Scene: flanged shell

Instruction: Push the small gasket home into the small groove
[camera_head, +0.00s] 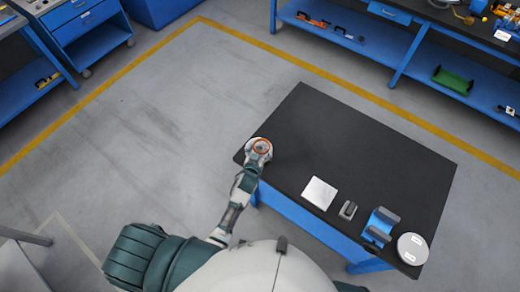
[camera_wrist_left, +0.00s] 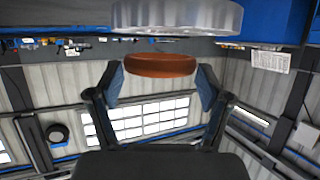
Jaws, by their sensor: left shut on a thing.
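The small gasket is an orange-brown ring (camera_wrist_left: 160,65) between the fingertips of my left gripper (camera_wrist_left: 160,84). My left gripper is shut on it. In the head view the gasket (camera_head: 261,146) is a small orange ring at the left corner of the dark table, with my left gripper (camera_head: 257,152) over it. A silver round flange-like part (camera_wrist_left: 177,16) lies close to the gasket in the wrist view, with a narrow gap showing between them. The small groove is not visible. My right gripper is not in view.
The dark table (camera_head: 350,145) holds a pale square plate (camera_head: 319,193), a small grey block (camera_head: 347,210), a blue fixture (camera_head: 379,226) and a silver disc (camera_head: 413,248) along its near side. The table's far and middle parts are clear. Blue benches stand beyond the yellow floor line.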

